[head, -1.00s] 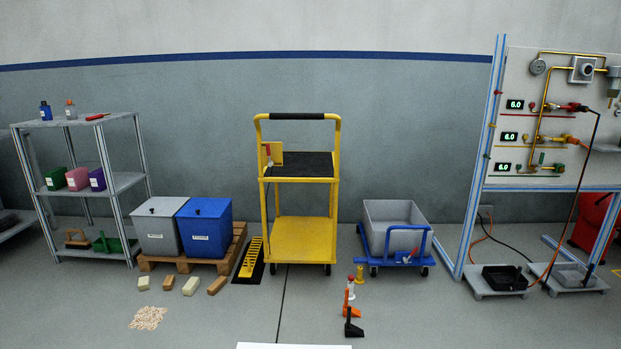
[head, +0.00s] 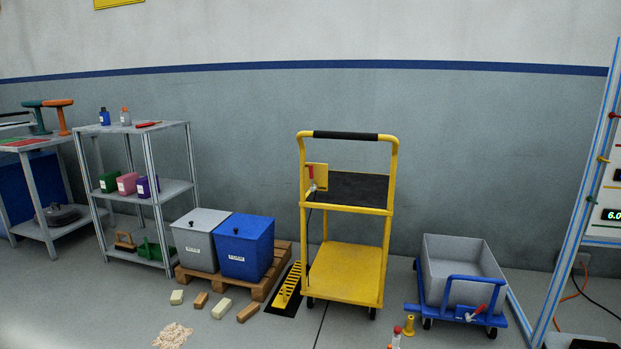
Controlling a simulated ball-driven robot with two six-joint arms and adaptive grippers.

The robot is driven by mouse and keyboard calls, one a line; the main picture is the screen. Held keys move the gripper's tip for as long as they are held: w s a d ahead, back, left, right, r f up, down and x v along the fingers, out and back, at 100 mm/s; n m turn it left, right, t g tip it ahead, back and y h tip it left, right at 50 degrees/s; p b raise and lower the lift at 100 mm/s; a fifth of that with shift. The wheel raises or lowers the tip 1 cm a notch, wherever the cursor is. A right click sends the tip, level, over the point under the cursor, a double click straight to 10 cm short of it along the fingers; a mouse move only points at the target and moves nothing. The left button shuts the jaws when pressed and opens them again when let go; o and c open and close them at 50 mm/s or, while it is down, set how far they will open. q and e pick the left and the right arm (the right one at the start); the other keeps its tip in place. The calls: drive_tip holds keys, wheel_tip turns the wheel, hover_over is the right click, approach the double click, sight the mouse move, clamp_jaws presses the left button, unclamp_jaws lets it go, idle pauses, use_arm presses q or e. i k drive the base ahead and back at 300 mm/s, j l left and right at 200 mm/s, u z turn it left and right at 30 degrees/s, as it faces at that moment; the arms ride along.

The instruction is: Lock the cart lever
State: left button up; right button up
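The yellow cart (head: 342,272) stands on the floor at the middle of the head view, with a black handle grip and a black upper shelf (head: 350,190). A small lever (head: 311,176) with a red grip and a pale lower part sits on a yellow plate (head: 321,175) at the cart's upper left post. The lever's grip points up. A second red-handled lever (head: 475,312) shows on the low blue trolley (head: 462,281) that carries a grey bin, at the lower right. Which cart the task means, I cannot tell. Neither gripper is in view.
Left of the cart, a grey bin (head: 198,238) and a blue bin (head: 246,246) stand on a pallet, with several blocks before them. A black-and-yellow ramp (head: 287,290) lies beside the cart. A grey shelf rack (head: 172,191) stands farther left. Floor before the cart is mostly clear.

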sight(311, 177)
drive_tip(key=i+j+u, duration=0.25)
drive_tip(key=i, duration=0.85)
drive_tip(key=i+j+u, duration=0.3)
drive_tip(key=i, duration=0.85)
drive_tip(key=l, duration=0.1)
